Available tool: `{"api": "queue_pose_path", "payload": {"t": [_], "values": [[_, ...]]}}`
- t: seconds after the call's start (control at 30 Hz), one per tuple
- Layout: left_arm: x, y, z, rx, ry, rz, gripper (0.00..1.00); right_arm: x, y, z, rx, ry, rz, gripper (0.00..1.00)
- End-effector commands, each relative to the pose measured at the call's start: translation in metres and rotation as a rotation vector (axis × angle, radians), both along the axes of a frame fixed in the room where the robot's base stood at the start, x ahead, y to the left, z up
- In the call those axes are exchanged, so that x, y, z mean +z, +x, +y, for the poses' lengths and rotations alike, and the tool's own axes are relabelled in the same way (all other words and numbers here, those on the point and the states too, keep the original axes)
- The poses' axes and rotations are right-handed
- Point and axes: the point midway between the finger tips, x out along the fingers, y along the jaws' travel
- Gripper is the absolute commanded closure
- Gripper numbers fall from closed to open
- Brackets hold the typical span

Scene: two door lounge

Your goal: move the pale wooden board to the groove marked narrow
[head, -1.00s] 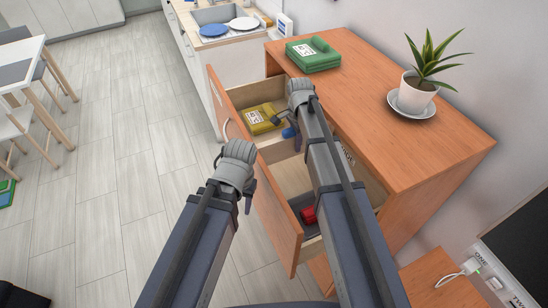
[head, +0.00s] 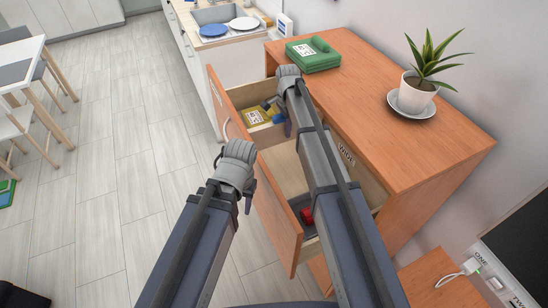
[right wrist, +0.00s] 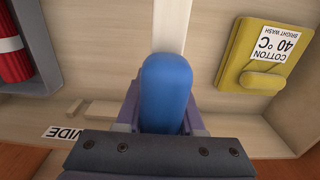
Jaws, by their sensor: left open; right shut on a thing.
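The pale wooden board (right wrist: 170,30) shows edge-on in the right wrist view, running away from a blue grip piece (right wrist: 166,92) at its near end. My right gripper (right wrist: 166,115) is shut on this blue piece, which also shows in the head view (head: 278,119) inside the open drawer (head: 287,225). The board stands between the yellow item and the red item. A label reading WIDE (right wrist: 65,133) is left of the gripper; it also shows in the head view (head: 346,155). No narrow label is readable. My left gripper (head: 238,155) is open and empty, left of the drawer.
A yellow folded item (head: 257,116) with a wash label lies in the far part of the drawer. A red item (head: 307,216) lies in the near part. A green stack (head: 313,55) and a potted plant (head: 418,85) stand on the cabinet top (head: 400,135).

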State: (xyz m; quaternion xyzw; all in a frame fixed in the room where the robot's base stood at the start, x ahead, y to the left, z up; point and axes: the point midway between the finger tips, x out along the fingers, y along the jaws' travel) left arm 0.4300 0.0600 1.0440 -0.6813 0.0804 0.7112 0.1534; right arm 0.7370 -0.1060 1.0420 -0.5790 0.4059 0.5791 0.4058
Motion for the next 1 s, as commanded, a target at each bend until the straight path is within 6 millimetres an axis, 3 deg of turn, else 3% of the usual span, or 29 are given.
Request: {"api": "queue_pose_path", "payload": {"t": [1.0], "values": [[0.000,0.000,0.000,0.000,0.000,0.000,0.54,0.000,0.075,0.027,0.001,0.000,0.000,1.00]]}}
